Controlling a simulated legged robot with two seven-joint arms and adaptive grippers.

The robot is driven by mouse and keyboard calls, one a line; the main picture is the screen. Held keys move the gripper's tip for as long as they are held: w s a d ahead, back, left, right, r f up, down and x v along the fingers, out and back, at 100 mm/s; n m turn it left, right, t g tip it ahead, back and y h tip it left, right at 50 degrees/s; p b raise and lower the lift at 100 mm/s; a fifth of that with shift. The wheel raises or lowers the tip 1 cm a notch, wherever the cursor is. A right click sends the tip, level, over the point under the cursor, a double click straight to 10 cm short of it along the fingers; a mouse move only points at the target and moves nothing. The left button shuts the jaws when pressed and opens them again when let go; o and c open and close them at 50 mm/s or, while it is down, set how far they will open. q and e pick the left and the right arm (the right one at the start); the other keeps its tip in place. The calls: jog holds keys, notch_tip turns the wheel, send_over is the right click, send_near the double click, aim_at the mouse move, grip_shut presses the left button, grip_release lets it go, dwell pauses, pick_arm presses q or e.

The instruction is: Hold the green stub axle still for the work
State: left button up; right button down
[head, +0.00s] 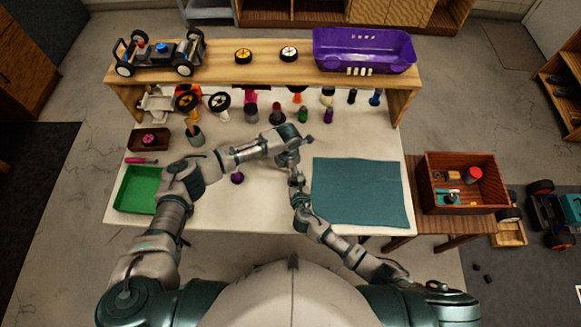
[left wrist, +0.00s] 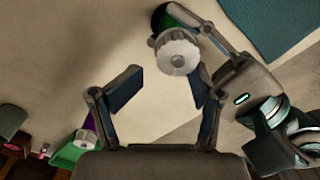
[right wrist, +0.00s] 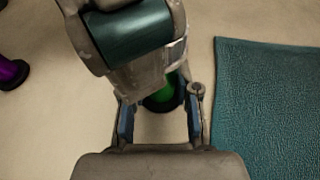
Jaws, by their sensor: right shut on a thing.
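The green stub axle shows in the right wrist view (right wrist: 166,92) between the fingers of my right gripper (right wrist: 159,103), which is shut on it. In the left wrist view its green part (left wrist: 160,17) is at the top, partly behind the right gripper's finger. A pale grey ridged round piece (left wrist: 178,52) is at its near end. My left gripper (left wrist: 165,82) is open and empty, its fingers apart just short of that piece. In the head view my left gripper (head: 287,148) sits just above my right one; the axle cannot be made out there.
A teal mat (head: 360,193) lies right of the grippers. A green tray (head: 133,190) is at the left. A purple part (head: 237,178) stands on the table. Several small parts line up below the wooden shelf (head: 215,70), which carries a car chassis and purple body (head: 365,50).

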pick_arm(q)
jog(key=shift+d+r, duration=0.15)
jog(key=shift+d, duration=0.1)
notch_tip(320, 180, up, 12)
jog(key=shift+w, duration=0.15)
jog(key=shift+a, duration=0.1)
dwell(0.4)
jog(key=f+n, duration=0.4)
jog(key=n, duration=0.4)
jog(key=d+f+n, duration=0.1)
jog(key=f+n, duration=0.2)
jog(key=n, duration=0.6)
jog(key=d+f+n, duration=0.1)
jog(key=f+n, duration=0.3)
jog(key=n, duration=0.4)
jog(key=shift+f+n, duration=0.35)
jog(key=shift+n, duration=0.05)
